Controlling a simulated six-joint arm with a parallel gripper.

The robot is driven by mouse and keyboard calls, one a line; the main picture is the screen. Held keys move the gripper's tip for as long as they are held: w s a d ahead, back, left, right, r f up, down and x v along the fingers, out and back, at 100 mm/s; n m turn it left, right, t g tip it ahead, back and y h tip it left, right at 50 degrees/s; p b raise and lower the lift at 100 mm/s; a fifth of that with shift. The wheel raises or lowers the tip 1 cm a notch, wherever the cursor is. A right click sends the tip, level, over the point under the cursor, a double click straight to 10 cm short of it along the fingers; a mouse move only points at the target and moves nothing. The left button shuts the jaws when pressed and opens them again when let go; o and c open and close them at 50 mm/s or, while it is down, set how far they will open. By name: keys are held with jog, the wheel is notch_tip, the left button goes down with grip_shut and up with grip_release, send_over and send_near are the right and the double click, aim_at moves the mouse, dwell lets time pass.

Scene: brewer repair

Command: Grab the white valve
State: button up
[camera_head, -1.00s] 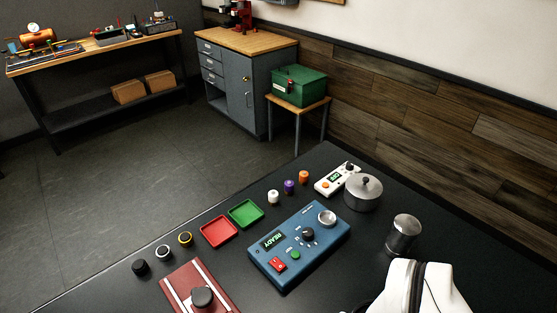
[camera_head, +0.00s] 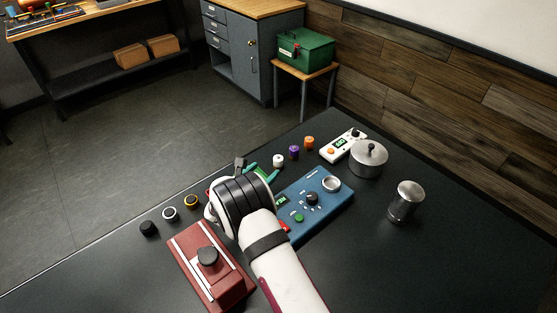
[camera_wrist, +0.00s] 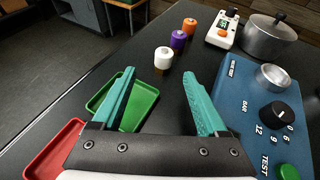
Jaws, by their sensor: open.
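The white valve (camera_head: 278,160) is a small white cylinder standing on the black table, at the left end of a row with a purple valve (camera_head: 294,152) and an orange valve (camera_head: 309,142). In the wrist view the white valve (camera_wrist: 164,58) stands upright ahead of my gripper (camera_wrist: 164,82), between the lines of its two teal fingers. The fingers are spread apart with nothing between them, and the valve is beyond their tips. In the head view my arm reaches in from the bottom, and my gripper (camera_head: 262,170) is partly hidden behind the wrist.
A green tray (camera_wrist: 130,106) lies under the left finger, with a red tray (camera_wrist: 55,150) nearer. The blue test box (camera_wrist: 245,110) stands close on the right. A white meter (camera_head: 343,146), a metal pot (camera_head: 369,160) and a metal cup (camera_head: 405,202) stand farther right.

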aim_at(276, 163)
jog(key=x, duration=0.8)
jog(key=shift+w+d+f, duration=0.15)
jog(key=shift+d+f, duration=0.05)
jog(key=shift+d, duration=0.2)
grip_shut()
